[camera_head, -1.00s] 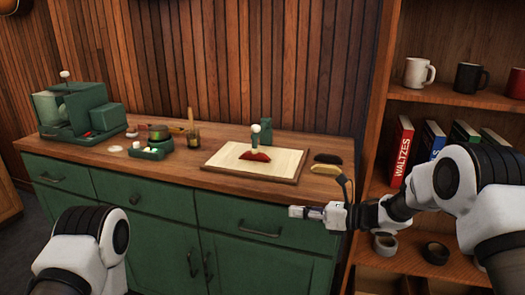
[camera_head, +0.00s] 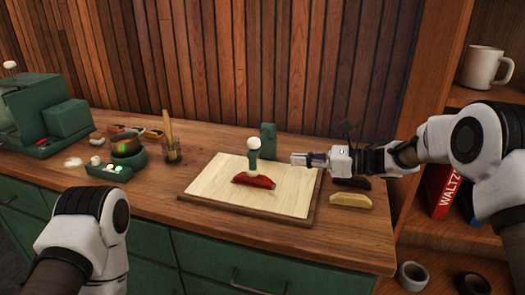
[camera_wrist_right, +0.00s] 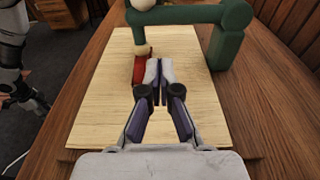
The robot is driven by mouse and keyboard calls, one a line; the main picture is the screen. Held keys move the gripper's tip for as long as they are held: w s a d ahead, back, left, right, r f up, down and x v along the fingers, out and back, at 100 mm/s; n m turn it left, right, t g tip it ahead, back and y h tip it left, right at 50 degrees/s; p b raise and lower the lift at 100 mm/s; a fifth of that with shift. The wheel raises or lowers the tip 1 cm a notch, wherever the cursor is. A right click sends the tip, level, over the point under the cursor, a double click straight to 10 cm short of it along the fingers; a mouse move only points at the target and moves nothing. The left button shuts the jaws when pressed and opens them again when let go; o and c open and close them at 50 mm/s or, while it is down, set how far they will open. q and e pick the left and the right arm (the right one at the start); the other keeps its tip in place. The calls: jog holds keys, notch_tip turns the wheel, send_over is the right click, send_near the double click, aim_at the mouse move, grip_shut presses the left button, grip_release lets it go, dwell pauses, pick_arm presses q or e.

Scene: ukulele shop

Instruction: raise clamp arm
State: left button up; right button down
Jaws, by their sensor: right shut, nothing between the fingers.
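The green clamp (camera_head: 268,141) stands at the back of a pale board (camera_head: 215,184) on the counter. Its arm reaches out with a white ball knob (camera_head: 253,143) at its end, over a red curved piece (camera_head: 253,181) on the board. In the right wrist view the clamp arm (camera_wrist_right: 178,15) runs across the top and the red piece (camera_wrist_right: 140,68) lies left of the fingertips. My right gripper (camera_head: 296,159) is shut and empty, right of the knob and apart from it; it also shows in the wrist view (camera_wrist_right: 160,70). My left gripper is out of view; only my left arm shows.
A yellow curved piece (camera_head: 350,200) and a dark one lie right of the board. A green machine (camera_head: 45,115), a small pot (camera_head: 126,145) and a jar with a brush (camera_head: 171,148) stand at left. A shelf with a white mug (camera_head: 484,67) bounds the right side.

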jog(key=shift+s+r, duration=0.45)
jog(key=shift+s, duration=0.2)
jog(key=shift+w+a+f, duration=0.2)
jog(key=shift+w, duration=0.05)
jog(key=p+x, duration=0.1)
jog(key=x, duration=0.8)
jog(key=shift+w+a+f+p, duration=0.1)
jog(key=shift+w+a+p, duration=0.2)
jog(key=shift+p, duration=0.05)
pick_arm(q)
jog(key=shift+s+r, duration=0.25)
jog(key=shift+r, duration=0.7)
pick_arm(e)
jog(key=shift+r+m, duration=0.3)
jog(key=shift+r, duration=0.05)
